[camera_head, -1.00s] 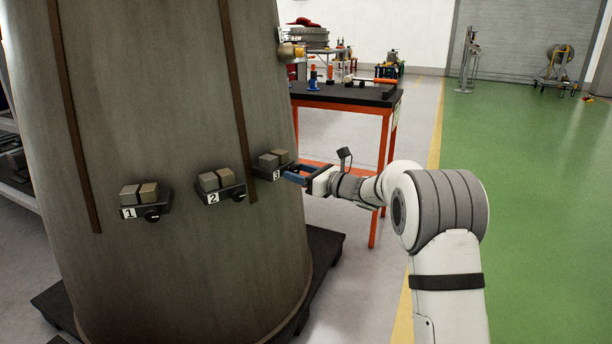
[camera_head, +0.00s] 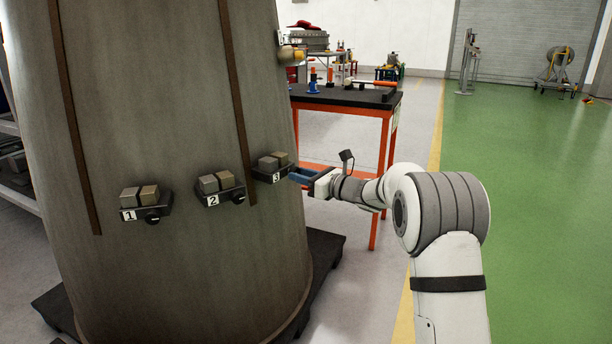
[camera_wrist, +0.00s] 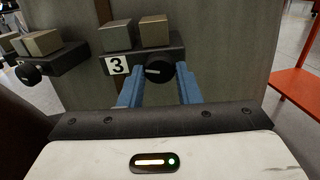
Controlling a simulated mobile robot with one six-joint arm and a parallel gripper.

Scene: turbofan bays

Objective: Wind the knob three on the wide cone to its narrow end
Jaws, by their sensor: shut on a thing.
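The wide cone (camera_head: 160,260) is a large grey-brown body with dark vertical strips, filling the left of the head view. Unit three (camera_head: 265,174) is a dark bracket on its right side with a "3" label (camera_wrist: 117,65) and two blocks on top. Its black round knob (camera_wrist: 159,71) with a light pointer line shows in the wrist view, the line lying near level. My gripper (camera_head: 297,176) has its blue fingers on either side of the knob, and it also shows in the wrist view (camera_wrist: 160,84). The fingers are shut on the knob. In the head view the knob is hidden.
Units one (camera_head: 146,203) and two (camera_head: 221,189), each with a knob and blocks, sit to the left on the cone. An orange-framed workbench (camera_head: 345,100) stands behind my gripper. The green floor (camera_head: 535,220) at right is open.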

